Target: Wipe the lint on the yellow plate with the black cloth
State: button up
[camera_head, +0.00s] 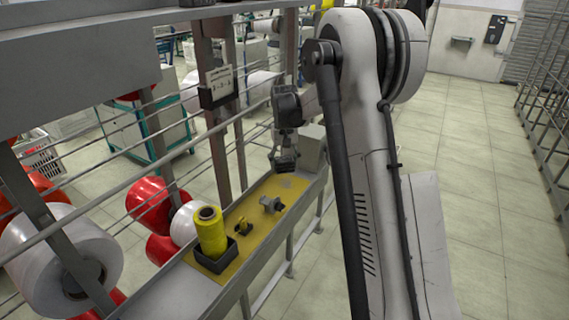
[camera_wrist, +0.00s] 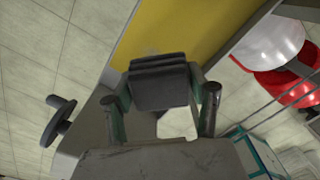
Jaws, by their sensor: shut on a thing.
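The yellow plate (camera_head: 262,222) lies along the narrow grey bench and fills the upper middle of the wrist view (camera_wrist: 185,28). My gripper (camera_head: 285,152) is over the far end of the plate, pointing down. It is shut on the folded black cloth (camera_wrist: 163,84), which sits between the two fingers. The cloth also shows as a dark block in the head view (camera_head: 284,163). A faint greyish patch that looks like the lint (camera_head: 287,183) is on the plate near the cloth; it shows faintly in the wrist view (camera_wrist: 150,51). I cannot tell whether the cloth touches the plate.
A yellow bobbin (camera_head: 211,232) stands in a black tray (camera_head: 216,263) at the plate's near end. A small yellow-and-black part (camera_head: 243,226) and a grey metal part (camera_head: 272,204) stand between. A grey box (camera_head: 312,147) is beyond my gripper. Rails (camera_head: 160,170) run along the left.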

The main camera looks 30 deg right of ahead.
jog(key=shift+f+b, duration=0.4)
jog(key=shift+b, duration=1.55)
jog(key=shift+f, duration=0.1)
